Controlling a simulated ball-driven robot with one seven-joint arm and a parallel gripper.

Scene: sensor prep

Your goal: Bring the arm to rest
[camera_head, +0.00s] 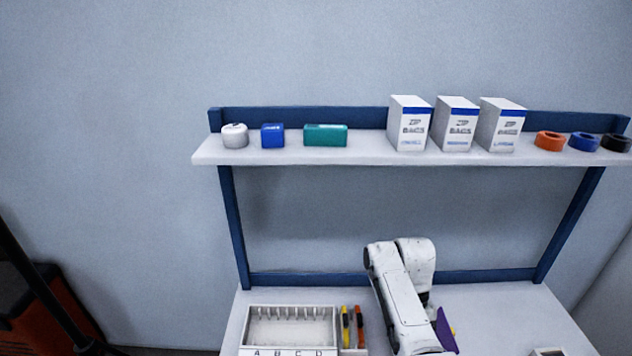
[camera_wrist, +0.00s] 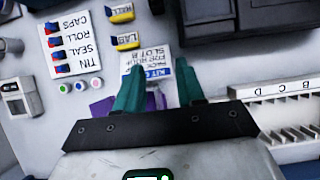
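In the wrist view my gripper (camera_wrist: 159,68) has its two teal fingers spread apart, with no object visibly clamped between them. Beyond the fingertips lies a white card (camera_wrist: 172,62) with a blue band and the words "SLOT B". A purple item (camera_wrist: 101,107) shows left of the fingers, and purple also shows in the gap between them. In the head view my white arm is bent over the bench, and my gripper is out of sight there. A purple piece (camera_head: 445,330) shows beside my arm; how it sits is unclear.
The bench (camera_head: 485,304) holds a lettered rack (camera_head: 249,327) left of my arm, also in the wrist view (camera_wrist: 262,89). The shelf (camera_head: 368,154) above carries boxes and rolls. A label sheet (camera_wrist: 57,30) and small yellow blocks (camera_wrist: 124,41) lie near the card.

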